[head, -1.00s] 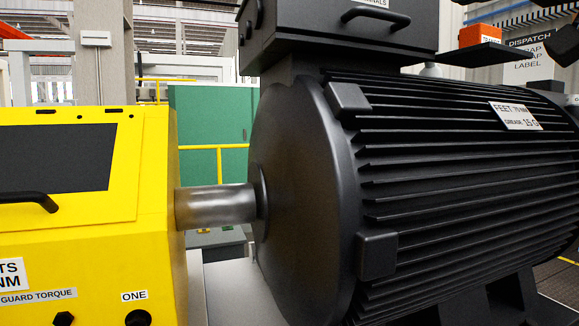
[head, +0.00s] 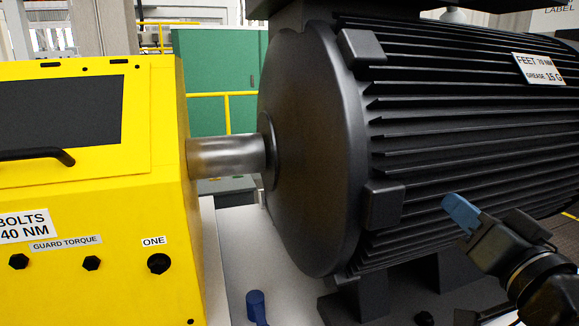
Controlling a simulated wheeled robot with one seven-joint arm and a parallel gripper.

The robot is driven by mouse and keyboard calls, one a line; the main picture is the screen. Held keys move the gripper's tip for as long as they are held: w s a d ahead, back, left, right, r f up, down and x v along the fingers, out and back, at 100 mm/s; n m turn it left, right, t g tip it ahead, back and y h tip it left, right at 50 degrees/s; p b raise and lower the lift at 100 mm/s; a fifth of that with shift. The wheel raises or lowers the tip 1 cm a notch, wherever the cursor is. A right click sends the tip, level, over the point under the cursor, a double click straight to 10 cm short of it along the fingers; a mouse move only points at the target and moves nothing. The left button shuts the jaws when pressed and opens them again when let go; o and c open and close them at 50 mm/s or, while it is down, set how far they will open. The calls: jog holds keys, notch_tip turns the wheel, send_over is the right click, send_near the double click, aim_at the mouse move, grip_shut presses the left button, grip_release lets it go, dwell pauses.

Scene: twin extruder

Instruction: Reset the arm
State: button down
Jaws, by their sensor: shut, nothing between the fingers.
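My gripper (head: 460,212) shows at the lower right of the head view, with a blue tip and a dark body. Its tip points up and left, in front of the lower fins of the large black motor (head: 310,150). The fingers look closed together, with nothing seen held between them. Part of my dark arm runs off the lower right edge. I cannot tell whether the tip touches the motor.
A yellow guard (head: 165,150) with a black handle stands at the left. A bare metal shaft (head: 228,157) joins it to the motor. A small blue object (head: 256,305) stands on the pale base below. A green panel (head: 212,75) and yellow railing are behind.

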jog(key=s+a+f+g+h+p, duration=0.2)
jog(key=s+f+h, duration=0.1)
jog(key=s+f, duration=1.5)
jog(key=s+n+g+p, duration=0.1)
jog(key=s+n, duration=0.3)
jog(key=s, duration=1.8)
jog(key=shift+a+r+g+y, duration=0.2)
jog(key=shift+r+g+y, duration=0.15)
jog(key=shift+g, duration=0.25)
